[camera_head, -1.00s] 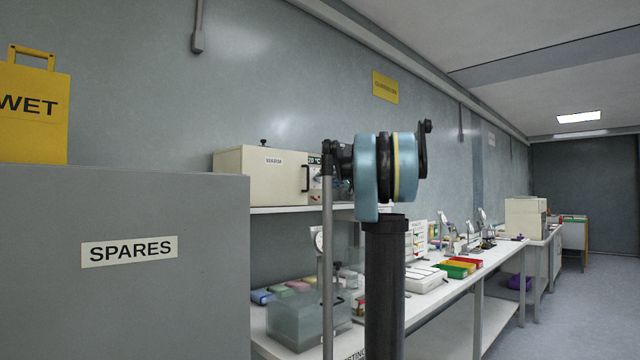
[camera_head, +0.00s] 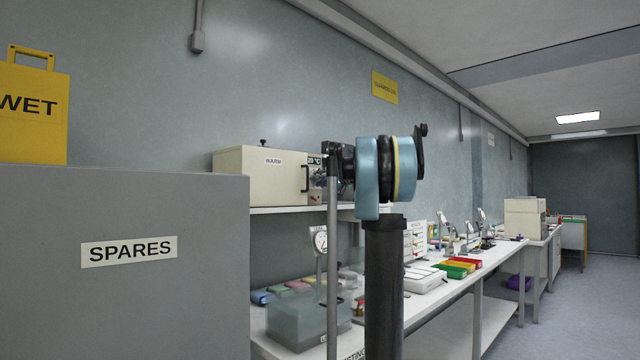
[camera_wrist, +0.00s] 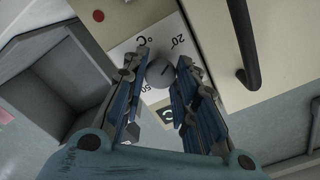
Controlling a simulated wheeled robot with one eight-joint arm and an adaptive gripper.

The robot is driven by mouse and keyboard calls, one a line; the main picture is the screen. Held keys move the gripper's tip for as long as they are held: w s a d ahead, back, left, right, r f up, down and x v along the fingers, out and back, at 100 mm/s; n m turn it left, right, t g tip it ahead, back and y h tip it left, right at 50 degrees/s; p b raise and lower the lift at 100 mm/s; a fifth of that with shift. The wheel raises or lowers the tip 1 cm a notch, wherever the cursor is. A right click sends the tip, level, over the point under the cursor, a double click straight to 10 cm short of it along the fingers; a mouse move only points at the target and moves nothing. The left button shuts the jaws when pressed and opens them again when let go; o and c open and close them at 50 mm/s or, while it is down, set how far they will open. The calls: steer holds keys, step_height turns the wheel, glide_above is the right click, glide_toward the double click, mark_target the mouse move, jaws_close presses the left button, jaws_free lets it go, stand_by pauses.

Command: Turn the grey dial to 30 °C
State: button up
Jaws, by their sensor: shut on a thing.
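The grey dial (camera_wrist: 159,74) is a small round knob with a dark pointer line, on a white scale plate (camera_wrist: 127,52) in the wrist view. Printed marks "20°", "°C" and "50" show around it. My gripper (camera_wrist: 161,70) has its two fingers on either side of the dial, shut on it. The plate is on the front of a cream box labelled WARM (camera_head: 255,174), which stands on a shelf in the head view. A small display (camera_head: 314,160) there shows a °C reading whose digits are too small to read surely. My arm hides the dial in the head view.
A dark door handle (camera_wrist: 243,45) runs close to the right of the fingers. A grey cabinet marked SPARES (camera_head: 125,215) stands at the left.

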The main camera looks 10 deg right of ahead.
steer(key=shift+f+m, duration=0.1)
steer(key=shift+m, duration=0.2)
steer(key=m, duration=1.1)
steer(key=shift+d+f, duration=0.1)
stand_by(0.5)
steer(key=o, duration=1)
steer(key=shift+o, duration=0.2)
steer(key=v, duration=1.1)
steer(key=shift+s+d, duration=0.25)
steer(key=shift+s, duration=0.05)
